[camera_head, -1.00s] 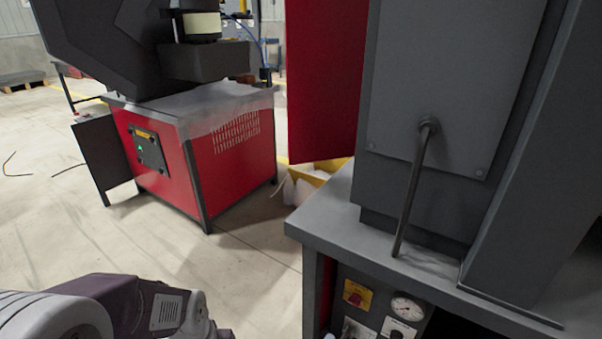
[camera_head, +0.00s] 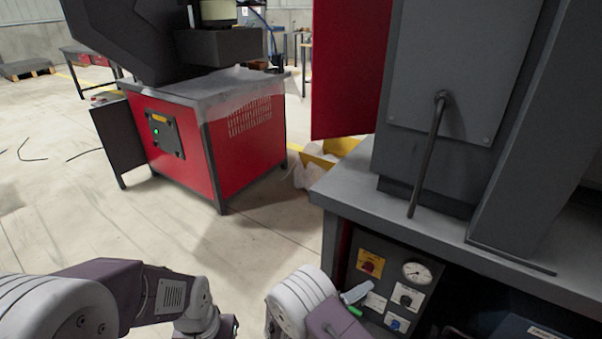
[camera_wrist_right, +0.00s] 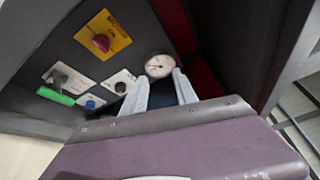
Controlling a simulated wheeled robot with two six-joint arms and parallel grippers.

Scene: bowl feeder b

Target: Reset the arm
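My right arm comes in at the bottom centre of the head view. Its gripper (camera_head: 357,293) shows as a small light grey finger in front of the machine's control panel (camera_head: 384,272). In the right wrist view the two grey fingers (camera_wrist_right: 161,88) stand apart with nothing between them. They point toward the round pressure gauge (camera_wrist_right: 160,66); I cannot tell how far off it is. My left arm lies across the lower left of the head view, and its gripper is below the picture's edge.
The panel carries a red knob on a yellow plate (camera_wrist_right: 104,36) and a green tag (camera_wrist_right: 55,96). The grey table edge (camera_head: 345,200) stands just above the panel. A red machine cabinet (camera_head: 180,150) stands farther back left. Open floor (camera_head: 90,220) lies between.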

